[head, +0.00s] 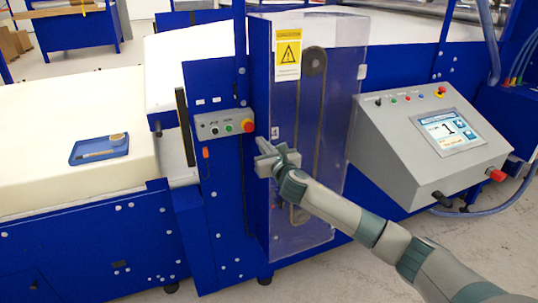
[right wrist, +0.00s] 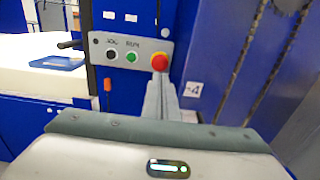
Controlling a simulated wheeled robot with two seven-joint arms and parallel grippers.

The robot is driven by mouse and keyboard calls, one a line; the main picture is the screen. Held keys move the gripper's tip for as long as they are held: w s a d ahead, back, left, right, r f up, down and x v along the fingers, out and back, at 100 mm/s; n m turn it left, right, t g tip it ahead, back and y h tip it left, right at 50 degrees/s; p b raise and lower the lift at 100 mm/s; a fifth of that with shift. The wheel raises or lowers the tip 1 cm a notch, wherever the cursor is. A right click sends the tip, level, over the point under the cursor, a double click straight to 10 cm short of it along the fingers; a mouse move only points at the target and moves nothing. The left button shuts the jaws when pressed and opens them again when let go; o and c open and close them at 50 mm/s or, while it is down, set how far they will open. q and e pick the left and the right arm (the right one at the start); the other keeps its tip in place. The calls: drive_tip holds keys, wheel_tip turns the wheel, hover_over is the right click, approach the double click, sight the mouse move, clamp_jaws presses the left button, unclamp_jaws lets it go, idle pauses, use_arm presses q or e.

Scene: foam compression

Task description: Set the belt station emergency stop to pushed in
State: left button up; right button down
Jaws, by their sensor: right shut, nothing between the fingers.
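The belt station emergency stop is a round red button (head: 248,126) at the right end of a small grey control panel (head: 225,122) on a blue post. Black and green buttons sit to its left. In the right wrist view the red button (right wrist: 160,61) shows with a yellow collar, just beyond my fingertips. My right gripper (head: 262,146) is shut and empty, its tips just below and right of the button in the head view. In the right wrist view its closed fingers (right wrist: 160,80) point at the button. Whether they touch, and whether the button is in, I cannot tell.
A clear guard (head: 340,110) with a yellow warning sign (head: 287,58) covers the belt beside the panel. A grey console (head: 400,145) with a screen and another red-and-yellow stop (head: 440,91) stands right. A blue tray (head: 98,149) lies on the white surface left.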

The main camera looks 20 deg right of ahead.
drive_tip(key=shift+s+d+f+b, duration=0.1)
drive_tip(key=shift+s+b, duration=0.55)
drive_tip(key=shift+s, duration=2.1)
